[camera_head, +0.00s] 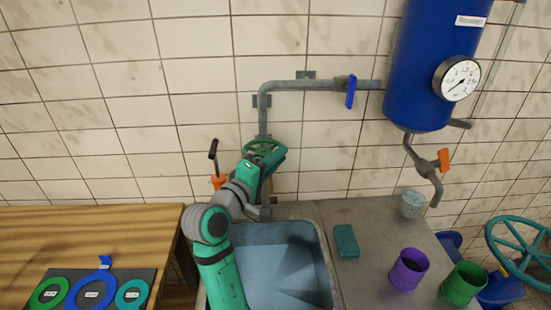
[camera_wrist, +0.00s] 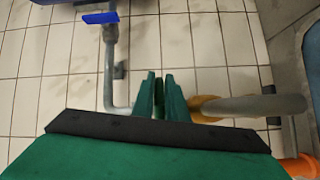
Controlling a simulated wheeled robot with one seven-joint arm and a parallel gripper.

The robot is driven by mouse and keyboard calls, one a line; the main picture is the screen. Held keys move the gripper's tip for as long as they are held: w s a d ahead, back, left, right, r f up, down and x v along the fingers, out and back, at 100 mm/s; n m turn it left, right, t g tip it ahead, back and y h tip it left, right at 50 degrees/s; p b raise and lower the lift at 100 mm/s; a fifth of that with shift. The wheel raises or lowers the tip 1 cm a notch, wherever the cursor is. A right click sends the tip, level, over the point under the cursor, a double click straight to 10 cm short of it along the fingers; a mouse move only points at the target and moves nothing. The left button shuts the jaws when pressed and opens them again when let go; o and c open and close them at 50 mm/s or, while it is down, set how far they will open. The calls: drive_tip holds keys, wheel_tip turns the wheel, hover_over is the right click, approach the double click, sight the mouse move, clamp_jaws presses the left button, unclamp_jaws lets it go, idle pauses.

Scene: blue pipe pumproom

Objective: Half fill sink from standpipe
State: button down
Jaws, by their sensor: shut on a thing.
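The standpipe (camera_head: 263,118) is a grey pipe down the tiled wall behind the sink, with a green handwheel (camera_head: 262,147) near its lower end. My gripper (camera_head: 268,160) is at this handwheel and shut on it; my wrist partly hides the wheel and valve. In the wrist view, the closed fingers (camera_wrist: 161,97) are beside a brass-coloured valve body (camera_wrist: 203,108) and grey spout (camera_wrist: 262,105). The sink (camera_head: 327,262) is below, partly covered by my arm. Its inside looks blue-grey; I cannot tell the water level.
A blue-handled valve (camera_head: 351,92) is on the pipe to the blue tank (camera_head: 425,75) with a gauge (camera_head: 457,79). A teal sponge (camera_head: 346,241), purple cup (camera_head: 408,269), green cup (camera_head: 463,284) and grey cup (camera_head: 411,203) stand right. A wooden table (camera_head: 90,232) is left.

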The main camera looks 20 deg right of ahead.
drive_tip(key=shift+w+d+n+t+y, duration=0.1)
drive_tip(key=shift+d+n+t+y, duration=0.15)
drive_tip(key=shift+n+t+y, duration=0.3)
drive_tip(key=shift+w+d+n+t+y, duration=0.1)
drive_tip(key=shift+d+n+t+y, duration=0.2)
drive_tip(key=shift+t+y, duration=0.3)
drive_tip(key=shift+w+d+f+n+t+y, duration=0.1)
drive_tip(key=shift+w+n+t+y, duration=0.05)
drive_tip(key=shift+n+t+y, duration=0.4)
drive_tip(key=shift+w+d+n+t+y, duration=0.1)
drive_tip(key=shift+w+n+t+y, duration=0.05)
drive_tip(key=shift+n+t+y, duration=0.3)
drive_tip(key=shift+w+n+y, duration=0.1)
drive_tip(key=shift+n+y, duration=0.25)
drive_tip(key=shift+y, duration=0.1)
drive_tip(key=shift+t, duration=0.25)
drive_tip(key=c, duration=1.8)
unclamp_jaws()
drive_tip(key=shift+o, duration=0.2)
drive_tip(key=v, duration=1.1)
